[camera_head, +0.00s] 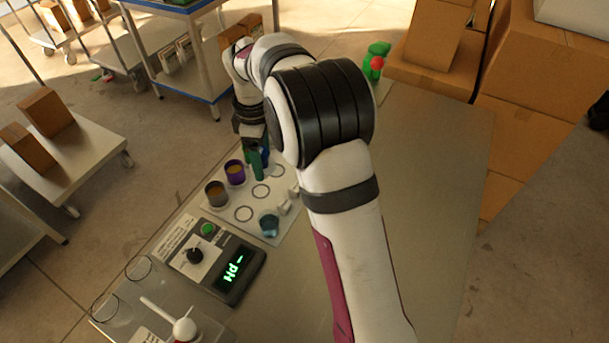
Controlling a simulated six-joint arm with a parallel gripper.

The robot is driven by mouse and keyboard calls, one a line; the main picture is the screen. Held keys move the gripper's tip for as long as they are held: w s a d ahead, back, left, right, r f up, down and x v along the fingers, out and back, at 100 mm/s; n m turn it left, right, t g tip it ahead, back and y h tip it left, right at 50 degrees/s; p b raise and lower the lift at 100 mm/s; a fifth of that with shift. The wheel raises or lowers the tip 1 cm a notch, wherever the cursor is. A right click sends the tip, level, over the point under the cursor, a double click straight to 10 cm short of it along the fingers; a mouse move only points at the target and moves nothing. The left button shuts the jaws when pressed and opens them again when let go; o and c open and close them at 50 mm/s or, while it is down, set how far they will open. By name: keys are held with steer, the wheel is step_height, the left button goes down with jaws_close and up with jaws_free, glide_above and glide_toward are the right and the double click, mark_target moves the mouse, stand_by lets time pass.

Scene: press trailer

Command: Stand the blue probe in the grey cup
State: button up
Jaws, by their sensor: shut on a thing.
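The grey cup (216,195) stands upright on a white mat (240,214), with a brownish inside showing. My gripper (256,143) is beyond the cup, up and to its right, pointing down at the far end of the mat. It is shut on what looks like the blue probe (265,157), a small dark blue shape just under the jaws. A green upright piece (257,167) stands close beside the probe and partly overlaps it. My arm hides part of this area, and I cannot tell whether the probe's lower end touches the mat.
A purple cup (235,172) stands between the grey cup and my gripper. A teal cup (269,224) and small white pieces (287,203) are at the mat's near right. A meter with a green display (233,268) lies in front. The table (430,170) is clear at right.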

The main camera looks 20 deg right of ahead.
steer(key=w+a+f+n, duration=0.25)
steer(key=w+a, duration=0.25)
steer(key=a, duration=0.7)
steer(key=shift+a+f, duration=0.15)
steer(key=shift+f, duration=3)
steer(key=shift+f, duration=0.55)
steer(key=o, duration=1.2)
steer(key=shift+w, duration=0.1)
steer(key=shift+c, duration=0.2)
step_height(320, 180, up, 11)
